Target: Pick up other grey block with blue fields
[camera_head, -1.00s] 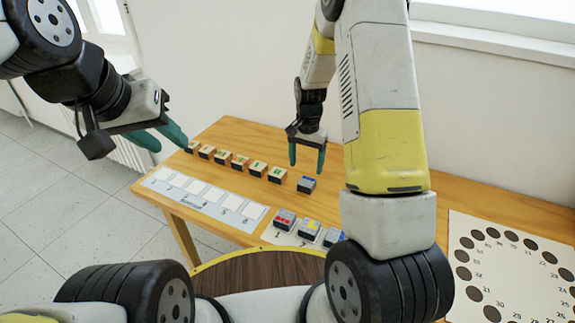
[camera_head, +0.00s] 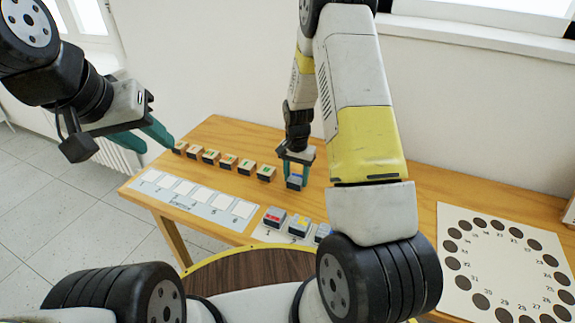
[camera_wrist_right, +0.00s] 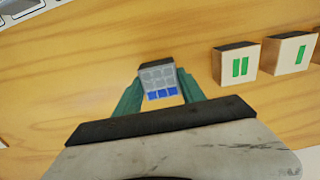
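A grey block with blue fields (camera_head: 294,182) stands on the wooden table, at the right end of the row of wooden blocks. In the right wrist view the block (camera_wrist_right: 158,77) shows a grid of grey squares with a blue row. My right gripper (camera_head: 295,174) is lowered over it, one finger on each side. The fingers (camera_wrist_right: 160,88) look open around it; firm contact cannot be made out. A similar block (camera_head: 322,232) on the numbered card is partly hidden by my arm. My left gripper (camera_head: 157,138) is open and empty, left of the table's far end.
A card with white squares (camera_head: 190,198) lies in front. Red-field (camera_head: 273,217) and yellow-field (camera_head: 299,225) blocks stand on the numbered card. A sheet of black dots (camera_head: 505,262) lies at right.

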